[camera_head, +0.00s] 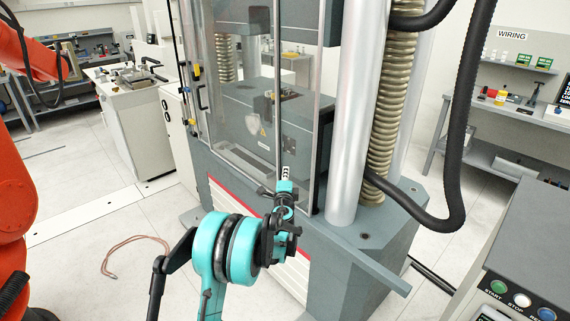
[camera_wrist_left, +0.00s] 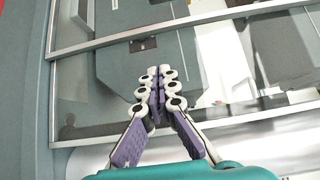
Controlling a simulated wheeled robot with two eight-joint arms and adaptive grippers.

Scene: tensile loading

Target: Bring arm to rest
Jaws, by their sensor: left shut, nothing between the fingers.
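My left arm (camera_head: 222,248), teal and black, reaches up from the bottom of the head view. My left gripper (camera_head: 286,174) is in front of the lower part of the tensile testing machine (camera_head: 250,225), near its clear door (camera_head: 250,95). In the left wrist view the fingers of the left gripper (camera_wrist_left: 155,75) have their tips together with nothing between them. The door's metal frame (camera_wrist_left: 230,118) lies beyond the fingers; whether they touch it cannot be told. My right gripper is not in view.
A control panel (camera_head: 525,265) with start and stop buttons stands at the lower right. A thick black hose (camera_head: 462,130) hangs at the right. An orange robot arm (camera_head: 18,170) is at the left edge. A reddish cable (camera_head: 135,240) lies on the otherwise open floor.

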